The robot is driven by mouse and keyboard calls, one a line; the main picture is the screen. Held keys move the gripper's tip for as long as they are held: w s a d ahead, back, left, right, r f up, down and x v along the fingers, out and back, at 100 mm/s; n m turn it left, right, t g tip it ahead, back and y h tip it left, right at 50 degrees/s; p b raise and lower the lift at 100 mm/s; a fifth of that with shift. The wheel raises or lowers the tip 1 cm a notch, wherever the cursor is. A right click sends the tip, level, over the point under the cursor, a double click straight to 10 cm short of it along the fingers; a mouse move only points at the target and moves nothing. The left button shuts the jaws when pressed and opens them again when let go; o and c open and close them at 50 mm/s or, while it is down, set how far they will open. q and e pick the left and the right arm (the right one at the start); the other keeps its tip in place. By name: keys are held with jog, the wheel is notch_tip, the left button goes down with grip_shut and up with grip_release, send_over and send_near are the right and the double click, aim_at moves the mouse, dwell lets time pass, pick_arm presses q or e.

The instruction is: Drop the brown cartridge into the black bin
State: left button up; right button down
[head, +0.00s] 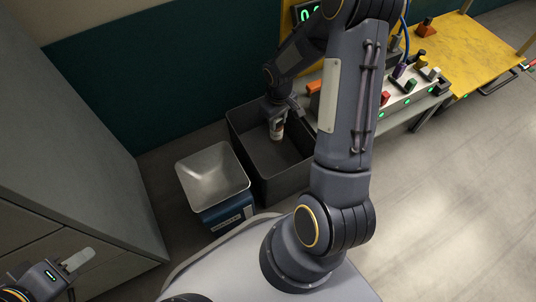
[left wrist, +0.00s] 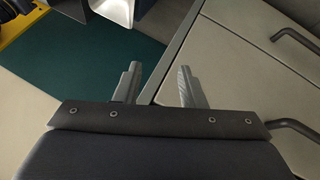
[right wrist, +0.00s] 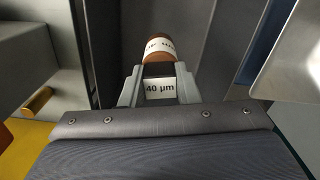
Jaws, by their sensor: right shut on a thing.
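The brown cartridge (right wrist: 160,47) has white labels, one reading "40 µm", and is held between the fingers of my right gripper (right wrist: 158,82). In the head view the cartridge (head: 277,130) hangs below my right gripper (head: 278,113), inside the outline of the black bin (head: 291,183). I cannot tell its exact height above the bin floor. The bin's dark walls (right wrist: 182,30) surround the cartridge in the right wrist view. My left gripper (left wrist: 157,85) is open and empty, near the grey cabinet; it also shows at the lower left of the head view (head: 72,270).
A blue scale-like box with a metal pan (head: 213,177) stands left of the bin. A grey cabinet (head: 60,130) fills the left side. A workbench with coloured blocks (head: 410,95) and a yellow table (head: 470,50) stand at the right. The right floor is clear.

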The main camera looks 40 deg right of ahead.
jog(key=c, duration=1)
grip_release()
notch_tip(320, 180, up, 7)
jog(key=p, duration=0.3)
jog(key=shift+r+p, duration=0.1)
jog(key=shift+p, duration=0.25)
jog(key=shift+r, duration=0.35)
